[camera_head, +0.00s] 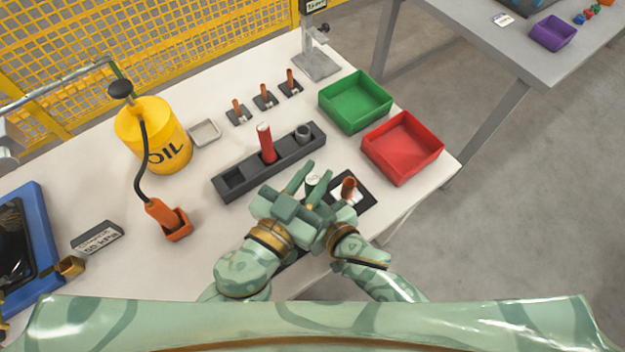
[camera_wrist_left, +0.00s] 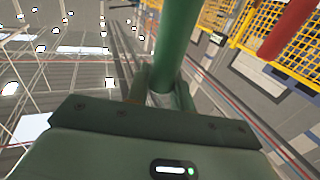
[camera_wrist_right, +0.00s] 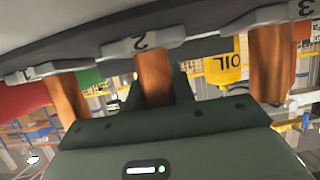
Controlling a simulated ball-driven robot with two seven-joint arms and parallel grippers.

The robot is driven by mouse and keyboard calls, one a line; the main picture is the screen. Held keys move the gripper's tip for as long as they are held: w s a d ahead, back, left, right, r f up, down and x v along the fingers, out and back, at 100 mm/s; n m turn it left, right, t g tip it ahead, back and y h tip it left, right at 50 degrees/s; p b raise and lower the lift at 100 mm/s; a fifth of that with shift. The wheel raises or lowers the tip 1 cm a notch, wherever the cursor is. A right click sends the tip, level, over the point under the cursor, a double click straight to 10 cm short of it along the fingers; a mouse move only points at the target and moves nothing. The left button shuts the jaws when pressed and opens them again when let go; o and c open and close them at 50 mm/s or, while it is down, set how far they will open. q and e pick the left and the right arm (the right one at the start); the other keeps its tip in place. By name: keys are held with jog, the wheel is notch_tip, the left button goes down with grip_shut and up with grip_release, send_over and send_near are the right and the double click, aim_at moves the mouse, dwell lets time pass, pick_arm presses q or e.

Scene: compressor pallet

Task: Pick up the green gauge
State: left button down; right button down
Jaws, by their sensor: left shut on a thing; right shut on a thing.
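The green gauge (camera_head: 313,181) shows its pale round face in the head view, close to the fingers of my left gripper (camera_head: 302,182). In the left wrist view its green cylinder (camera_wrist_left: 176,45) is between the jaws, which are shut on it. My right gripper (camera_head: 330,206) is close beside the left one and partly hidden. In the right wrist view a copper-coloured cylinder (camera_wrist_right: 154,78) shows between its jaws, in line with a block marked 2. I cannot tell whether it is the copper piece (camera_head: 348,187) over the black mat in the head view.
A grey block (camera_head: 235,178) holding a red cylinder (camera_head: 266,143) lies left of the grippers. Green (camera_head: 345,112) and red (camera_head: 400,160) trays stand at the right. A yellow oil drum (camera_head: 150,140) and three small copper-topped stands (camera_head: 264,98) are farther back.

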pick_arm(q)
jog(key=shift+r, duration=0.45)
notch_tip(320, 180, up, 2)
jog(key=s+a, duration=1)
jog(key=a, duration=0.4)
jog(key=shift+s+a, duration=0.3)
pick_arm(e)
jog(key=c, duration=1.1)
grip_release()
jog(key=v, duration=1.2)
jog(key=shift+f, duration=0.1)
